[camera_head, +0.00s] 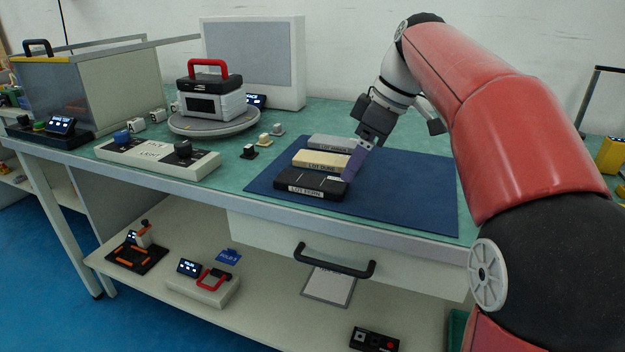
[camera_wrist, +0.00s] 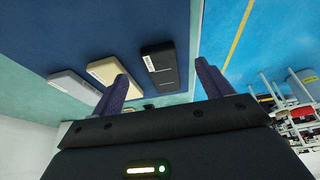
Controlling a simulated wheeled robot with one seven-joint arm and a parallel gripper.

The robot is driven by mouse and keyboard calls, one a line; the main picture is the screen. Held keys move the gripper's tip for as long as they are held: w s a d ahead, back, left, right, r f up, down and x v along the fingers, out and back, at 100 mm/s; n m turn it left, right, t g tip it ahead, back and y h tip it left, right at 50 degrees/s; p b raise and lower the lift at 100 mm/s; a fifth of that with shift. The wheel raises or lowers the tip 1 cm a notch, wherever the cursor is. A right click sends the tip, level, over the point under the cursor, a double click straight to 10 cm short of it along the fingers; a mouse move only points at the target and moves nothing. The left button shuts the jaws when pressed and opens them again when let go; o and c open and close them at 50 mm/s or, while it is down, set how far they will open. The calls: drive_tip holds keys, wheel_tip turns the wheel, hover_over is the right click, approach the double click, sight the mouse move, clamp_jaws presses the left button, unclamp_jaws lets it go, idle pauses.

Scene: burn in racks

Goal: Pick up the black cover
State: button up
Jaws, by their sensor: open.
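The black cover (camera_head: 311,184) lies flat on the blue mat, nearest the table's front edge, with a white label on its front side. It also shows in the wrist view (camera_wrist: 160,67), beyond and between my two fingers. My gripper (camera_head: 350,175) is above the right end of the cover, tilted down toward it. In the wrist view its purple fingers (camera_wrist: 163,90) are apart with nothing between the tips. I cannot tell in the head view whether a finger touches the cover.
A cream cover (camera_head: 322,160) and a grey cover (camera_head: 332,143) lie in a row behind the black one. The blue mat (camera_head: 410,195) is clear on the right. A turntable (camera_head: 214,124) with a red-handled case stands left. A drawer handle (camera_head: 335,262) juts out below.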

sight(341, 185)
drive_tip(key=x, duration=0.6)
drive_tip(key=shift+w+f, duration=0.15)
drive_tip(key=shift+c, duration=0.5)
drive_tip(key=c, duration=1)
drive_tip(key=shift+c, duration=0.2)
